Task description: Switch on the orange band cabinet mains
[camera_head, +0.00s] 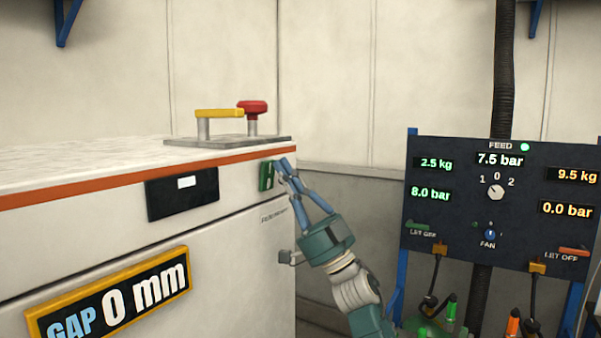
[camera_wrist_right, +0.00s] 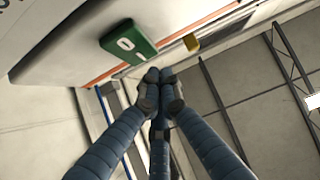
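The white cabinet (camera_head: 240,225) with an orange band (camera_head: 110,182) stands at the left in the head view. A small green switch (camera_head: 266,176) with white marks sits on its front, near the right end below the band. In the right wrist view the green switch (camera_wrist_right: 128,42) shows a white ring and a white bar, up and left of the fingertips. My right gripper (camera_head: 283,166) is just right of the switch in the head view. Its fingertips (camera_wrist_right: 160,78) meet with nothing between them. Contact with the switch cannot be told. My left gripper is out of view.
A dark display (camera_head: 182,193) and a "GAP 0 mm" sign (camera_head: 110,301) are on the cabinet front. A red mushroom button (camera_head: 252,106) and a yellow handle (camera_head: 219,113) stand on top. A dark FEED panel (camera_head: 500,205) with a dial and knob stands at the right.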

